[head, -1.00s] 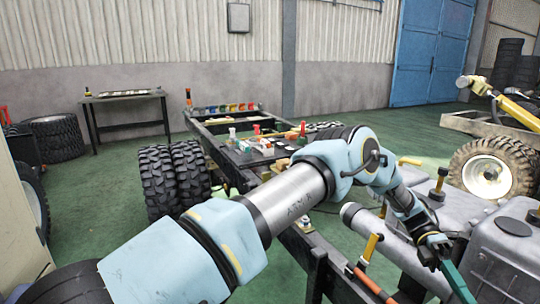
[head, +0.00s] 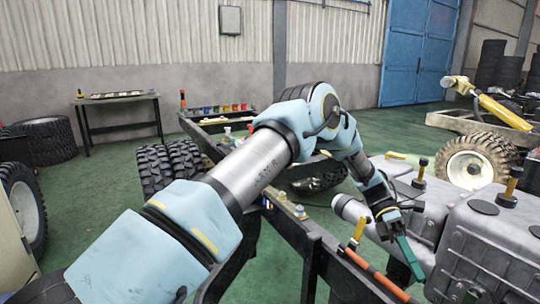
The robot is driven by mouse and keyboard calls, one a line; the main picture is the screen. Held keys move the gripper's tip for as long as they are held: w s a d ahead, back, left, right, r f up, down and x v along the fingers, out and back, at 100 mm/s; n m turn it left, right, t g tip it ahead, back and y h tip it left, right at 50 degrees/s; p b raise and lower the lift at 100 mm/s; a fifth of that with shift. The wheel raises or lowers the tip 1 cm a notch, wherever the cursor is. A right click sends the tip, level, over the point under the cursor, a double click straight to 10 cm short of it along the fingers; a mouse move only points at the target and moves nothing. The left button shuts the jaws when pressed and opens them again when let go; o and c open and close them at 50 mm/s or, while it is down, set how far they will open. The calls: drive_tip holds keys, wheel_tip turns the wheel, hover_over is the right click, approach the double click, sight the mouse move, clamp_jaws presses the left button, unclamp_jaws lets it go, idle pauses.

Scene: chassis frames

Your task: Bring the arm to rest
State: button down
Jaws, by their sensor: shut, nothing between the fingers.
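My arm, light blue and silver, reaches from the lower left across the middle of the head view and bends down at the right. My gripper (head: 409,258) is at the lower right, with green fingers pointing down. The fingers are together and hold nothing. The gripper is beside a grey metal tank (head: 493,245) and over the black chassis frame area. I cannot tell whether the fingertips touch anything.
A black chassis frame (head: 318,255) with an orange-banded rod (head: 378,273) lies below my arm. A grey cylinder (head: 352,208) is near my wrist. Large tyres (head: 168,168) stand at the left. A table (head: 118,99) is by the wall. Green floor (head: 95,205) is clear at the left.

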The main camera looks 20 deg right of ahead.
drive_tip(key=w+a+r+m+t+h+p, duration=0.15)
drive_tip(key=w+a+t, duration=0.25)
drive_tip(key=w+a, duration=0.5)
drive_tip(key=w+a+r+m+t+h, duration=0.2)
drive_tip(key=w+a+r+m+t, duration=0.15)
drive_tip(key=w+a, duration=0.65)
drive_tip(key=a+r+m+t, duration=0.1)
drive_tip(key=a+m+t, duration=0.1)
drive_tip(key=a, duration=0.8)
drive_tip(key=s+a+r+m+t+y, duration=0.1)
drive_tip(key=a+r+m+t, duration=0.1)
drive_tip(key=a, duration=0.7)
drive_tip(key=s+a+r+m+t, duration=0.1)
drive_tip(key=a+m+t, duration=0.2)
drive_tip(key=a, duration=0.7)
drive_tip(key=shift+s+a+r+t+p, duration=0.2)
drive_tip(key=shift+s+a+t+p, duration=0.05)
drive_tip(key=shift+a+t+p, duration=0.1)
drive_tip(key=shift+d, duration=0.1)
